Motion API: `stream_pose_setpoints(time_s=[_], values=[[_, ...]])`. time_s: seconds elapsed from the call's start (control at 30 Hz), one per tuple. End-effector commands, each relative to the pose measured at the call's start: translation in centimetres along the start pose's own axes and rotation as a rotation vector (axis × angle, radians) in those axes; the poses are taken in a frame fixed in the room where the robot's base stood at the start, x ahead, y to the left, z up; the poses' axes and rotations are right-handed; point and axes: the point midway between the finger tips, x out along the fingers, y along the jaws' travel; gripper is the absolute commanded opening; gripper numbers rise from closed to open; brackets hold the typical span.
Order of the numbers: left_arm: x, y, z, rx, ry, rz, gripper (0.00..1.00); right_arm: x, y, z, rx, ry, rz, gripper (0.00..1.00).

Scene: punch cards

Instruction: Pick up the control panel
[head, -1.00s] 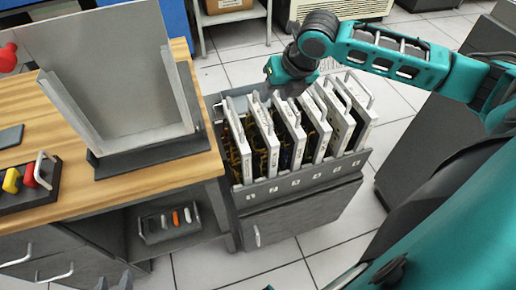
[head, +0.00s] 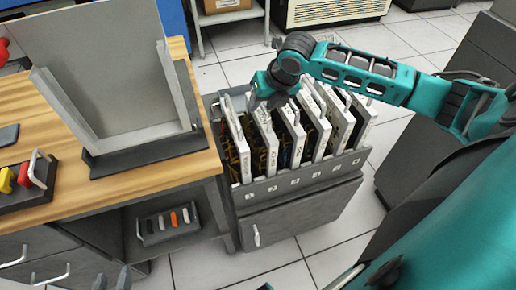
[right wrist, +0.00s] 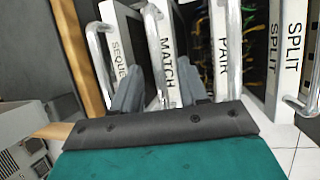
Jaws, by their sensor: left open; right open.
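Several upright white-edged control panels with metal handles stand in a grey rack (head: 305,182). In the right wrist view their edges read SEQUENCE (right wrist: 117,50), MATCH (right wrist: 168,72), PAIR (right wrist: 222,50) and SPLIT (right wrist: 273,45). My right gripper (right wrist: 160,92) is open and empty above the rack's left part, its fingers on either side of the MATCH panel's handle as seen from the wrist; contact cannot be told. In the head view my right gripper (head: 262,98) partly hides the panel tops. My left gripper (head: 112,279) is open and empty at the bottom edge.
A wooden workbench (head: 30,233) stands left of the rack, bearing a grey angled holder (head: 150,160) and a tray of coloured-handled pieces (head: 22,200). A small tray (head: 165,222) sits on its lower shelf. The floor right of the rack is clear up to a dark cabinet.

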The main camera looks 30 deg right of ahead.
Motion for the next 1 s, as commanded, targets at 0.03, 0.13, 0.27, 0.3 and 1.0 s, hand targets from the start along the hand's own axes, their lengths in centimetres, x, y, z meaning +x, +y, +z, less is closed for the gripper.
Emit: stream_pose_setpoints(time_s=[0.03,0.13,0.27,0.3,1.0], values=[[-0.05,-0.03,-0.04,0.0,-0.001,-0.001,0.43,0.0,-0.03,-0.01,0.0,0.001,-0.001,0.43],[-0.12,-0.08,-0.08,0.0,-0.003,-0.002,0.43,0.05,-0.05,-0.05,0.0,0.001,-0.001,0.43],[-0.21,-0.14,-0.06,0.0,-0.007,-0.003,0.43,0.18,-0.06,-0.12,0.0,0.002,-0.001,0.43],[-0.24,-0.16,-0.05,0.0,-0.008,-0.003,0.43,0.22,-0.07,-0.14,0.0,0.002,-0.001,0.43],[-0.36,-0.21,0.06,0.0,-0.013,-0.004,0.43,0.43,-0.11,-0.21,0.0,0.001,0.0,0.17]])
